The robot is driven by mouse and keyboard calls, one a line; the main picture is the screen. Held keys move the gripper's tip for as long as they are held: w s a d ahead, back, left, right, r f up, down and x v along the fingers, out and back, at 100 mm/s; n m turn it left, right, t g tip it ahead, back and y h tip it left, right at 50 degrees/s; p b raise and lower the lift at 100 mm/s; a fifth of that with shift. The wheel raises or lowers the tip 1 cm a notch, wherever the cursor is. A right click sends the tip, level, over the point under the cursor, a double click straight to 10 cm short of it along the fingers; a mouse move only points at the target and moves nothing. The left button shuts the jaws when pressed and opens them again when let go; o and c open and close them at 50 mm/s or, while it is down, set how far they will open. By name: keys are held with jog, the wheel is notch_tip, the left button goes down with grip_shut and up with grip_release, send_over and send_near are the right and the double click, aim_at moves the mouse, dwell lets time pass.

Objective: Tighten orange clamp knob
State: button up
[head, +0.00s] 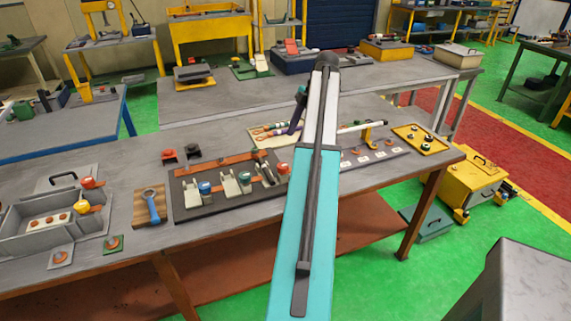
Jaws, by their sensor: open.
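On the dark fixture plate (190,212) at the middle of the near bench, an orange-red knob (282,168) sits at the right end of a row, close beside my arm in the picture. A blue knob (205,187) and a green knob (245,178) sit on pale clamps to its left. My arm rises through the middle and hides part of the plate. My gripper's jaws cannot be made out behind the arm.
A blue-handled tool lies on a wooden block (139,215). The grey tray (20,237) stands at the left. A yellow tray (437,148) holds small parts at the right end. The bench's front edge is mostly clear. A yellow cabinet (466,185) stands on the floor.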

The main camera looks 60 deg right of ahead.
aim_at(283, 166)
jog(key=shift+p+x, duration=0.4)
jog(key=shift+x, duration=5.45)
jog(key=shift+s, duration=0.1)
jog(key=shift+c, duration=0.5)
